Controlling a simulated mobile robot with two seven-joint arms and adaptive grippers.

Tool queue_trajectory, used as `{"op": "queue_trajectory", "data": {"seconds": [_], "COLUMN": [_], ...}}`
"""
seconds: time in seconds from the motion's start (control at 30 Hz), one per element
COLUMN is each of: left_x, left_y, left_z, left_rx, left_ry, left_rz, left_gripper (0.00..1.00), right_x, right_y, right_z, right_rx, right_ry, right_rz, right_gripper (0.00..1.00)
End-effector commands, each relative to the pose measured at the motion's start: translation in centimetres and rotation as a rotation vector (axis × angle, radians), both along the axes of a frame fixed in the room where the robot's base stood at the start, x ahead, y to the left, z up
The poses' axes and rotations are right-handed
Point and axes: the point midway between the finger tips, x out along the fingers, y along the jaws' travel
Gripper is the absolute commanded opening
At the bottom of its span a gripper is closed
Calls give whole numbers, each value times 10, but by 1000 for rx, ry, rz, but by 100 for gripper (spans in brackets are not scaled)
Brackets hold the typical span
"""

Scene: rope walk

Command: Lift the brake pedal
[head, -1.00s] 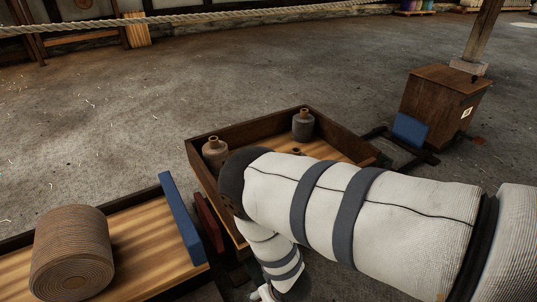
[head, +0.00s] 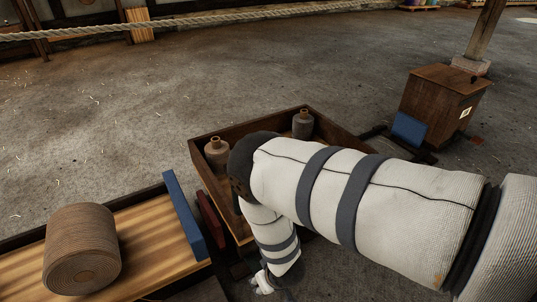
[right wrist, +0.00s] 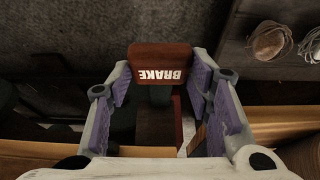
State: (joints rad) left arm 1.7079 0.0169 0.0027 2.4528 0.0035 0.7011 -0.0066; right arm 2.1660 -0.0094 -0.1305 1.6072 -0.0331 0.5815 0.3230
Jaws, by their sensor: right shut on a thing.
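The brake pedal (right wrist: 158,63) is a red plate with white letters "BRAKE", upside down in the right wrist view. My right gripper (right wrist: 161,70) has its fingertips on either side of the plate and is shut on it. In the head view only a pale part of my right gripper (head: 262,283) shows, low at the bottom edge below my forearm; its fingers and what they hold are not clear there. A dark red board (head: 210,221) stands there beside a blue board; I cannot tell whether it is the same plate. My left gripper is not in view.
A wooden tray (head: 203,151) with two bottles lies behind my right arm. A rope coil (head: 82,248) rests on a plank bed at left, ended by the blue board (head: 185,216). A wooden box (head: 441,105) stands at right. Open floor lies behind.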

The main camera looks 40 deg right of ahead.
Motion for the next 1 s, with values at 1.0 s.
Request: {"op": "queue_trajectory", "data": {"seconds": [1.0], "left_x": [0], "left_y": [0], "left_z": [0], "left_rx": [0], "left_ry": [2], "left_rz": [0], "left_gripper": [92], "right_x": [-38], "right_y": [10], "right_z": [111], "right_rx": [-3], "right_ry": [-16], "right_rz": [0], "right_gripper": [67]}}
